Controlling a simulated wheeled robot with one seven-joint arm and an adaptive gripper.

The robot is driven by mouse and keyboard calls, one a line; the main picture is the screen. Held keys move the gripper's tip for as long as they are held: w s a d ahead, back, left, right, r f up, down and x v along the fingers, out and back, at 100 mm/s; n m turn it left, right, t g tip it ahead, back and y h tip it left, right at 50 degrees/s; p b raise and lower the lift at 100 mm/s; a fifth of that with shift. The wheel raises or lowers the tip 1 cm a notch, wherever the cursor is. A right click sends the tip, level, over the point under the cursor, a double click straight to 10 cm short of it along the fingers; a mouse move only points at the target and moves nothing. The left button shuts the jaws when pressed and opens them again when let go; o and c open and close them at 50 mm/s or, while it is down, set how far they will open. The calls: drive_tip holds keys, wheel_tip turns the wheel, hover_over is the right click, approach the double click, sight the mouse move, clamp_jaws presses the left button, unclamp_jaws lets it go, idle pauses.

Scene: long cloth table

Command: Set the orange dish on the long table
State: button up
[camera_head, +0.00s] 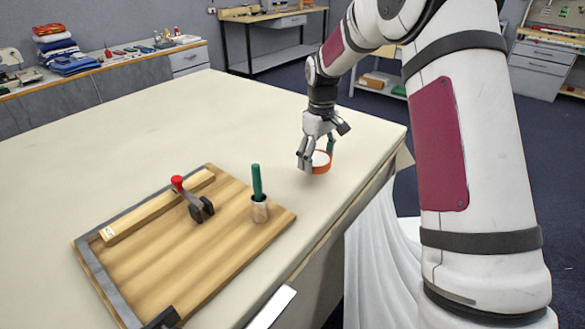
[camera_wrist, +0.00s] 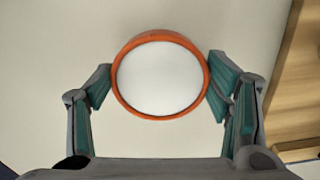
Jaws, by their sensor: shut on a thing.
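The orange dish (camera_head: 321,162) is round, with an orange rim and a white inside. It is between the fingers of my gripper (camera_head: 317,154), close over the long table (camera_head: 150,120) near its right edge. I cannot tell whether its underside touches the cloth. In the wrist view the dish (camera_wrist: 160,77) shows its white face toward the camera. The teal finger pads of my gripper (camera_wrist: 160,88) press on its left and right sides.
A wooden board (camera_head: 165,265) with a dark edge lies at the table's front. It carries a red-knobbed clamp (camera_head: 193,199), a wooden bar (camera_head: 155,207) and a green-handled tool in a holder (camera_head: 259,208). The table's left and far parts are clear.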

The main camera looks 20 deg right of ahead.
hover_over(293, 178)
drive_tip(key=shift+d+f, duration=0.25)
drive_tip(key=shift+d, duration=0.05)
drive_tip(key=shift+w+a+f+p, duration=0.1)
drive_tip(key=shift+a+f+p, duration=0.1)
drive_tip(key=shift+f, duration=0.7)
drive_tip(key=shift+a+f+p, duration=0.1)
drive_tip(key=shift+a+f, duration=0.05)
drive_tip(key=shift+f, duration=0.7)
drive_tip(key=shift+f, duration=0.1)
drive_tip(key=o, duration=1.7)
drive_tip(key=shift+f, duration=0.1)
wheel_tip(293, 178, up, 12)
drive_tip(key=shift+r, duration=0.25)
